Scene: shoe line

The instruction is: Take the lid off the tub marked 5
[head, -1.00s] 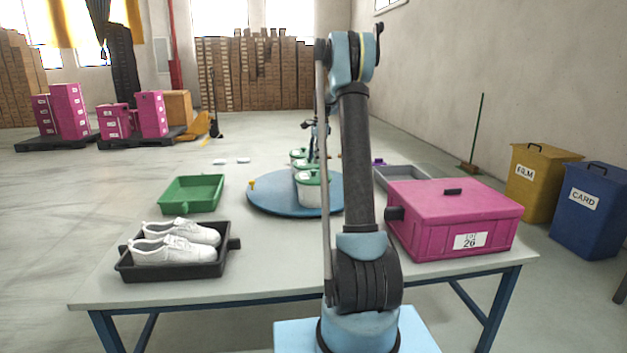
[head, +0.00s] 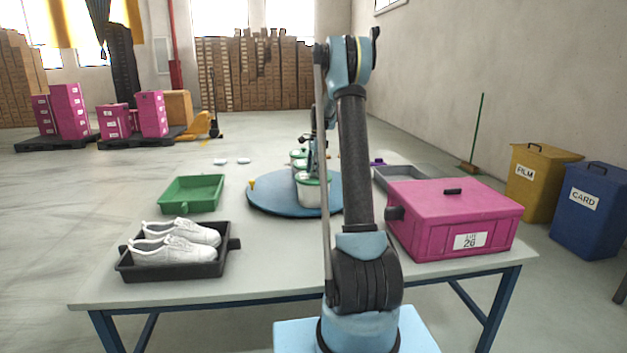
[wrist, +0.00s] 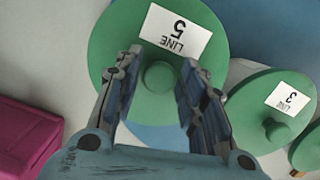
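The tub marked 5 shows from above in the wrist view, with its round green lid (wrist: 108,45), a white label (wrist: 176,32) reading LINE 5 and a round green knob (wrist: 160,77). My gripper (wrist: 158,58) is open, with its two fingers on either side of the knob and a gap on each side. I cannot tell how far above the lid the fingertips are. In the head view the nearest white tub (head: 312,192) stands on the blue turntable (head: 265,200), partly hidden by my arm.
A second green lid (wrist: 250,112), marked 3, lies close to the right in the wrist view. A pink box (head: 455,215) stands right of the turntable. A green tray (head: 192,193) and a black tray (head: 170,268) with white shoes (head: 180,242) are at the left.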

